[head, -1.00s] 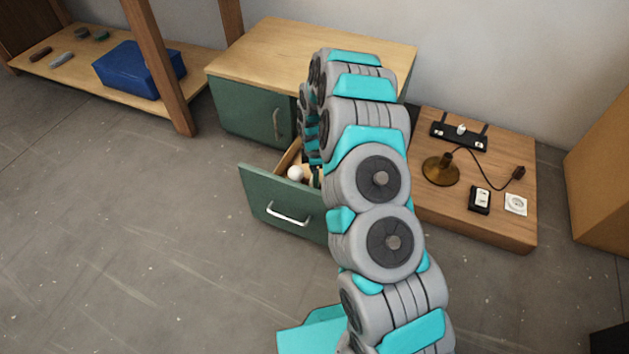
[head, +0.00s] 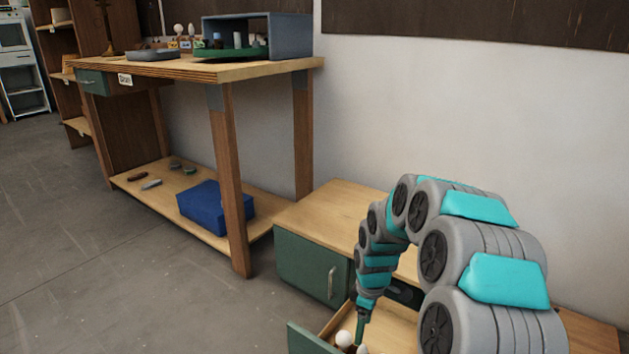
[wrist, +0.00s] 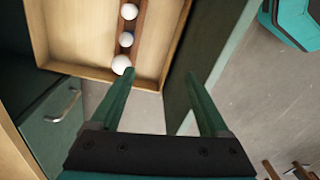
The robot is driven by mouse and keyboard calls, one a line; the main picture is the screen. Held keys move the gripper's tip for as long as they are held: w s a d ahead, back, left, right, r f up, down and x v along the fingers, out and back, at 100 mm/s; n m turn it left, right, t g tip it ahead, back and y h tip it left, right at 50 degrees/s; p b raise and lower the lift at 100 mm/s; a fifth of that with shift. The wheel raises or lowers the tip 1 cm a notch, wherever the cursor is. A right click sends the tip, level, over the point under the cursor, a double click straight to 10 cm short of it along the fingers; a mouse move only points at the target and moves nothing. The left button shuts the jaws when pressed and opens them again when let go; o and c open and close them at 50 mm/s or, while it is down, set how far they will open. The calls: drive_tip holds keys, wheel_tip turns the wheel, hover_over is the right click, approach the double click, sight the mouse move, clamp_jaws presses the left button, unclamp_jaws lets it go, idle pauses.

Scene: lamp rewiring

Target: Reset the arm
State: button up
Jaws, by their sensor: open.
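My gripper (wrist: 160,74) is open and empty over the open drawer in the wrist view. Its two green fingers are spread, the left tip close to the nearest white bulb (wrist: 121,64) and the right finger across the green drawer front (wrist: 212,45). I cannot tell whether the left tip touches the bulb. In the head view my arm bends down to the gripper (head: 360,335) at the drawer (head: 388,320), with white bulbs (head: 344,339) beside it. The lower part of the drawer is cut off there.
A green cabinet (head: 312,268) with a wooden top stands behind the drawer. To its left is a workbench (head: 265,68) carrying a grey open box (head: 290,37). A blue box (head: 212,205) lies on its lower shelf (head: 160,204). The floor at left is clear.

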drive_tip(key=s+r+m+p, duration=0.2)
drive_tip(key=s+r+m, duration=0.3)
drive_tip(key=s+r, duration=0.95)
drive_tip(key=s+d+r+m+p, duration=0.1)
drive_tip(key=s+r+m, duration=0.1)
drive_tip(key=s, duration=0.5)
drive_tip(key=s+r+m+g+p, duration=0.1)
drive_tip(key=s+r+m, duration=0.2)
drive_tip(key=s, duration=0.4)
drive_tip(key=s+d+r+m+p, duration=0.1)
drive_tip(key=s+r+m, duration=0.2)
drive_tip(key=s, duration=0.4)
drive_tip(key=shift+s+d+r, duration=0.3)
drive_tip(key=shift+s+r, duration=0.05)
drive_tip(key=shift+r, duration=0.1)
